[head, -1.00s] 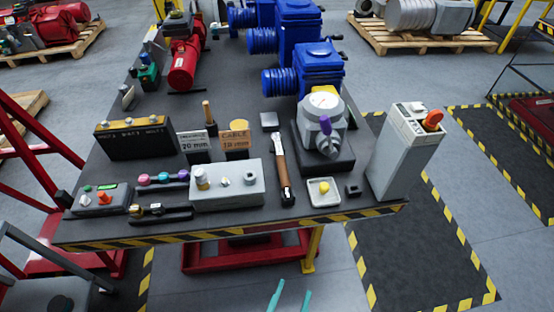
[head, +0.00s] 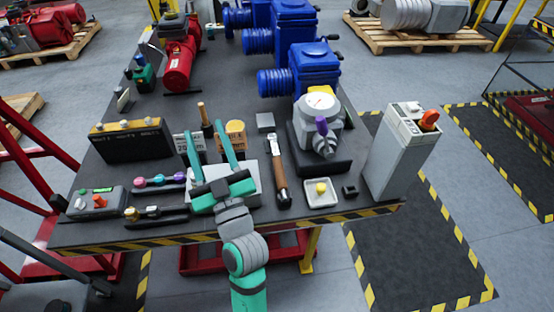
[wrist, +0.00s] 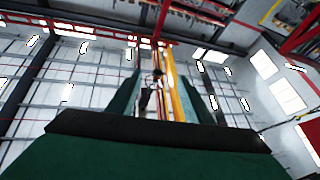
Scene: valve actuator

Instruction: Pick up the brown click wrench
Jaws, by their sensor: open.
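The click wrench (head: 281,180) lies on the dark table, with a brown handle and a grey metal head pointing to the back of the table. It is just left of the white tray. My gripper (head: 209,137) has teal fingers, spread apart and empty. In the wrist view the fingers (wrist: 165,95) frame only the far hall; the wrench does not show there.
A small white tray (head: 334,202) with a yellow knob is right of the wrench. A grey valve actuator (head: 304,130) on a dark base stands behind it. A tall grey box (head: 388,165) stands at the right edge.

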